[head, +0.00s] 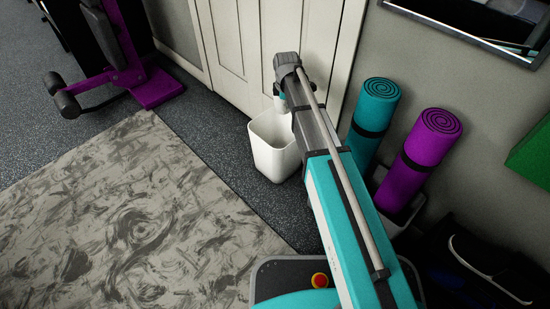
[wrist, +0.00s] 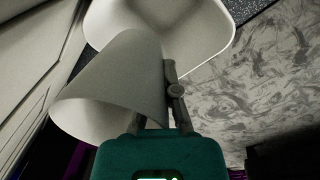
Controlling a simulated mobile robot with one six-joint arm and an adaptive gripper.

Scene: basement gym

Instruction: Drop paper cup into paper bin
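The paper cup (wrist: 108,88) is pale grey-white and lies tilted across my gripper (wrist: 160,78) in the wrist view, its wide mouth toward the lower left. My gripper is shut on the cup; one finger shows along its right side, the other is hidden behind it. The paper bin (wrist: 205,40), a white open-topped container, shows beyond the cup. In the head view the paper bin (head: 275,158) stands on the floor by the panelled doors. My arm covers its right side, and my gripper is over its back rim, mostly hidden by the arm.
A teal rolled mat (head: 372,115) and a purple rolled mat (head: 428,145) stand upright in a holder right of the bin. Panelled doors (head: 235,45) rise close behind it. A grey patterned mat (head: 130,205) lies clear at left, with purple gym equipment (head: 125,60) beyond.

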